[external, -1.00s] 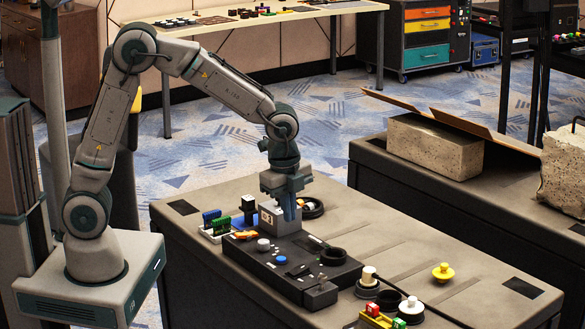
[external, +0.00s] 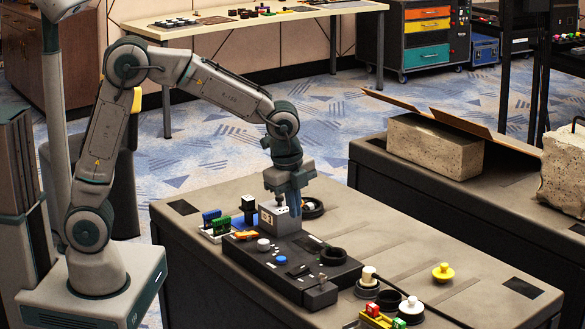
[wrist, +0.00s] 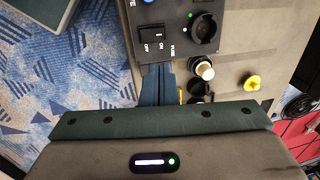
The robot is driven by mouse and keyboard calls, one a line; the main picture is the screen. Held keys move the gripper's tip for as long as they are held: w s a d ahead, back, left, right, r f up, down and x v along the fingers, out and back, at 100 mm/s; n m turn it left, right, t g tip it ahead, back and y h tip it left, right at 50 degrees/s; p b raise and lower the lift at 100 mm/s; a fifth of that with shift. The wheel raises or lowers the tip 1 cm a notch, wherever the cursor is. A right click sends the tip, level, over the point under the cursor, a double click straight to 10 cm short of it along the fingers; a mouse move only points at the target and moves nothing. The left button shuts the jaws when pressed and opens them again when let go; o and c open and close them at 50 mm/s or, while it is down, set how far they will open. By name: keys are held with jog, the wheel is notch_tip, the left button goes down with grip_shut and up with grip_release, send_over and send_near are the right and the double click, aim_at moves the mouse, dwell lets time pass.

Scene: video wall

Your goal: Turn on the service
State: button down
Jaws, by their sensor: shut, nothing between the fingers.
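A black control panel (external: 272,262) lies on the grey table. In the wrist view the panel (wrist: 172,50) shows a black switch (wrist: 153,33) marked OFF and ON. A blue knob (external: 281,260) and a white knob (external: 263,244) stand on the panel. The word "service" is not readable. My gripper (external: 294,212) is shut and empty, pointing down by the grey box (external: 278,219) at the panel's back. Its teal fingers (wrist: 158,84) show below the switch in the wrist view. Whether they touch anything is unclear.
A yellow knob (external: 443,272), a white-topped knob (external: 411,311) and a cream knob (external: 369,275) stand on the table to the right. Green and blue blocks (external: 214,222) lie left of the grey box. The table's right part (external: 480,300) is mostly clear.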

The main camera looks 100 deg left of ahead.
aim_at(303, 267)
jog(key=f, duration=0.4)
jog(key=w+a+f, duration=0.1)
jog(key=f, duration=0.8)
jog(key=shift+w+a+f, duration=0.25)
jog(key=shift+f, duration=0.15)
jog(key=shift+a, duration=0.1)
jog(key=shift+w+f+p, duration=0.1)
jog(key=shift+f+p, duration=0.1)
jog(key=shift+p, duration=0.1)
jog(key=shift+s+d+r, duration=0.15)
jog(key=shift+s+d, duration=0.4)
jog(key=shift+s, duration=0.05)
jog(key=shift+r, duration=0.1)
